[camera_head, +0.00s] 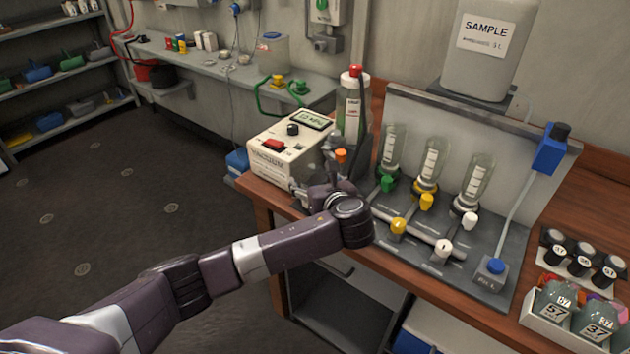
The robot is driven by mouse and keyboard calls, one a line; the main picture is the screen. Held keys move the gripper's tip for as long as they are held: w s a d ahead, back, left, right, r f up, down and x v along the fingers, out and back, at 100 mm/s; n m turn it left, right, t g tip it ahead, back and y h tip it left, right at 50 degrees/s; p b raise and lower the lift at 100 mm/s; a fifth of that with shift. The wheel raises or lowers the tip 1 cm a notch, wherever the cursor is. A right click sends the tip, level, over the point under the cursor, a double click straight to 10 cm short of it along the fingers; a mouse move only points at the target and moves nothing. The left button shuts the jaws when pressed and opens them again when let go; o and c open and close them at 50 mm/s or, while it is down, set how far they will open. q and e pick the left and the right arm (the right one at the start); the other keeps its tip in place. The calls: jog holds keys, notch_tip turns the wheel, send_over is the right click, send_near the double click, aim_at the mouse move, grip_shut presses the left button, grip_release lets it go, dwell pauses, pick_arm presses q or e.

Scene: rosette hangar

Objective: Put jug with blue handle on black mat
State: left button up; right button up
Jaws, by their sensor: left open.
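I cannot make out a jug with a blue handle for sure. A clear container (271,56) with a blue top stands on the back shelf, too small to tell whether it has a handle. I see no clear black mat. My left arm reaches in from the lower left to the wooden bench. My left gripper (352,160) is beyond the wrist, between the vacuum box (291,148) and the flasks, partly hidden by the wrist. It is open, and I see nothing held in it. My right gripper is out of view.
On the bench (390,262), several clear flasks stand on a dark grey manifold base (484,238) with coloured valves. A white crate (548,335) of numbered bottles is at right. The floor at left is clear.

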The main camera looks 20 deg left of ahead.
pick_arm(q)
jog(key=v, duration=1.2)
